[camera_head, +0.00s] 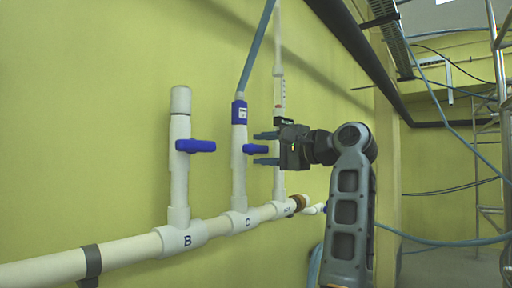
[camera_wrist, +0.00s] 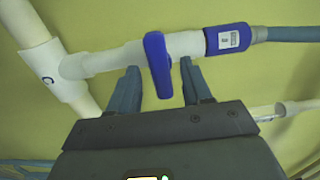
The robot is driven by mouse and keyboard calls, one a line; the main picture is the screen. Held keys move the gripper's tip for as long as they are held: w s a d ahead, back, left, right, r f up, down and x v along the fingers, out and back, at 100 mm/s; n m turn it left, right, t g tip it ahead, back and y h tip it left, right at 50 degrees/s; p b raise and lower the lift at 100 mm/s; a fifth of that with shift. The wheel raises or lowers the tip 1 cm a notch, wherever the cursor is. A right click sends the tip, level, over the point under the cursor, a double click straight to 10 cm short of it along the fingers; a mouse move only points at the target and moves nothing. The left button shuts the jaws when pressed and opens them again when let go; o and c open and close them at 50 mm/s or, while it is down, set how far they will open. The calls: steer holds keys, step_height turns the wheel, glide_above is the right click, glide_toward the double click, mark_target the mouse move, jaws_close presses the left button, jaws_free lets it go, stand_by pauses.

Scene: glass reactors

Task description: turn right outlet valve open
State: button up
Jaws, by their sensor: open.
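The blue valve handle on pipe C (camera_head: 254,149) lies crosswise to its upright white pipe (camera_head: 239,175) in the head view. It is the right one of the two blue handles that I see. My gripper (camera_head: 266,148) is open beside pipe C, one finger above the handle and one below. In the wrist view the blue handle (camera_wrist: 158,65) stands between the two open fingers of my gripper (camera_wrist: 160,68), with gaps on both sides. The inner ends of the fingers come close to the white pipe (camera_wrist: 105,62); contact cannot be told.
A second blue handle (camera_head: 196,146) sits crosswise on pipe B (camera_head: 180,180) to the left. A horizontal white pipe (camera_head: 125,250) joins both below. A blue hose (camera_head: 257,50) rises from pipe C. Another thin white pipe (camera_head: 279,90) stands just behind my gripper, near the yellow wall.

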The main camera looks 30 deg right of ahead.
steer(key=shift+x, duration=1.35)
steer(key=shift+c, duration=0.4)
steer(key=c, duration=0.8)
